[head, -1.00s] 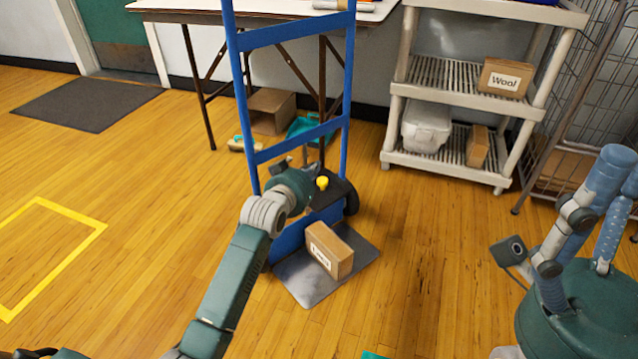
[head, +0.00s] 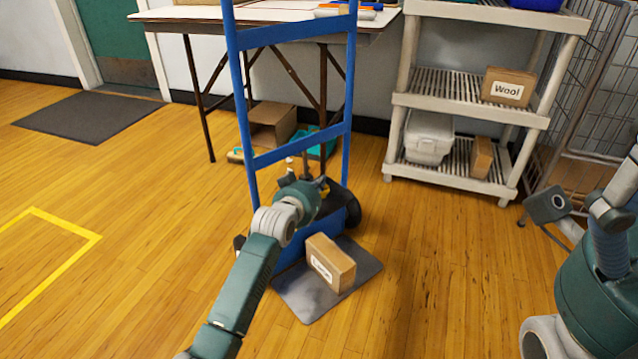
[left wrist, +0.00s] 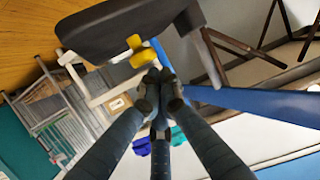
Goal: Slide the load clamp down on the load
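The load clamp is a black arm with a yellow knob on the blue hand truck (head: 240,100). In the left wrist view the black clamp (left wrist: 125,28) fills the top and the yellow knob (left wrist: 142,52) sticks out from it. A tan labelled box (head: 331,263), the load, lies on the truck's grey toe plate (head: 303,298), below the clamp. My left gripper (head: 318,186) is at the clamp. In the left wrist view its fingers (left wrist: 159,84) are together, tips beside the knob; contact is unclear.
A table (head: 170,13) stands behind the truck, with an open carton (head: 273,125) under it. A pale shelf rack (head: 460,97) holds a Wool box (head: 508,87) and a white bin (head: 428,138). A wire cage (head: 590,90) is at right.

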